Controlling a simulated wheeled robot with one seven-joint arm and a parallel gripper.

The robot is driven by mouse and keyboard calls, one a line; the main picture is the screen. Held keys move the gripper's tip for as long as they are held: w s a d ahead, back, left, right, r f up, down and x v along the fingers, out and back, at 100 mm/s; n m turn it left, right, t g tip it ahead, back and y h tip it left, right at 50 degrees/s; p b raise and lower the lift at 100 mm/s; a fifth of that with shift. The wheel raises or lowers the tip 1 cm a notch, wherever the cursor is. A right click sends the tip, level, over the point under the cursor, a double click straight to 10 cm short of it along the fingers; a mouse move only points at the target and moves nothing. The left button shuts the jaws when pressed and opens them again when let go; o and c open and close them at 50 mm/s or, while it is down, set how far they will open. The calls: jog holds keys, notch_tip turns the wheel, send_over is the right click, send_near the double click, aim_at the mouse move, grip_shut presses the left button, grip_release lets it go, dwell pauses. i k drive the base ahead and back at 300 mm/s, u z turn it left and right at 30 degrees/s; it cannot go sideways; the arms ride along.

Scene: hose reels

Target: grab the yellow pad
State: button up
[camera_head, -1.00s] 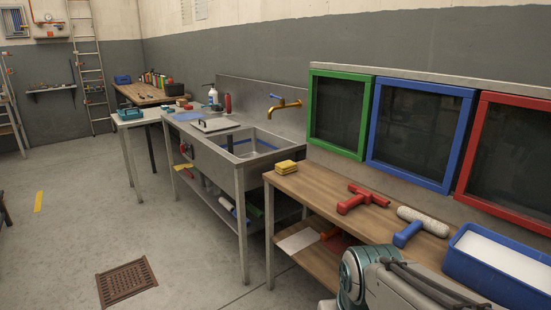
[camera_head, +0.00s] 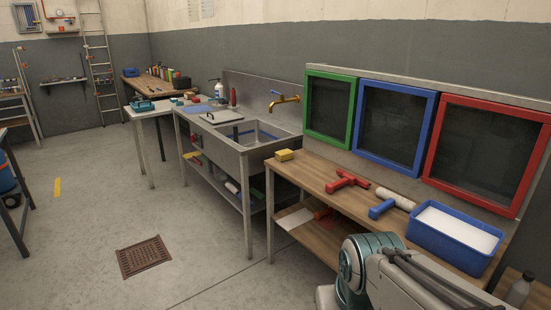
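The yellow pad (camera_head: 284,155) is a small yellow block that lies on the left end of the wooden bench (camera_head: 313,176), near its corner by the sink. Nothing covers it. Part of my arm shows at the bottom right, in front of the bench. My gripper is out of the frame, so its state does not show.
On the bench right of the pad lie a red tool (camera_head: 347,182), a roller with a blue handle (camera_head: 389,204) and a blue tray (camera_head: 411,232). A steel sink (camera_head: 243,149) stands at left. The floor (camera_head: 205,250) in front is mostly clear, with a drain grate (camera_head: 143,256).

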aim_at(282, 156)
jog(key=u, duration=0.7)
jog(key=i, duration=1.2)
jog(key=u, duration=0.45)
jog(key=i, duration=1.45)
jog(key=z, duration=1.1)
jog(key=i, duration=0.75)
jog(key=z, duration=1.05)
jog(key=i, duration=0.3)
jog(key=z, duration=0.3)
